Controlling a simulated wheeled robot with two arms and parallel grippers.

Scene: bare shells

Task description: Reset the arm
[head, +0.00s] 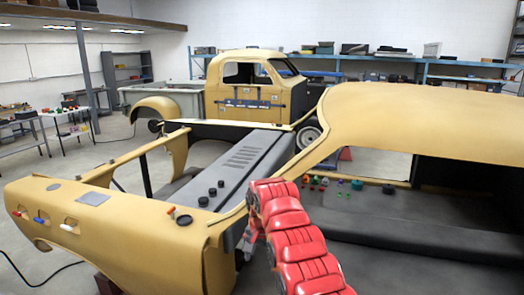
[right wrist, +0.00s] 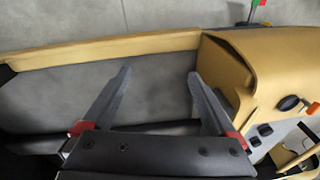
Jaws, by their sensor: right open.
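My right arm (head: 295,245), in red segmented covers, reaches up from the bottom middle of the head view. Its gripper (head: 252,238) is mostly hidden beyond the arm, beside the inner edge of the yellow body shell. In the right wrist view the right gripper (right wrist: 159,76) is open, with its two grey fingers wide apart and nothing between them. A grey panel edged by a yellow rail lies beyond the fingers. My left gripper is not in view.
Black knobs (head: 212,192) sit on the grey panel. Small coloured pieces (head: 318,182) lie on the dark ledge at right. A yellow truck (head: 250,85), workbenches (head: 65,125) and blue shelving (head: 455,75) stand behind.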

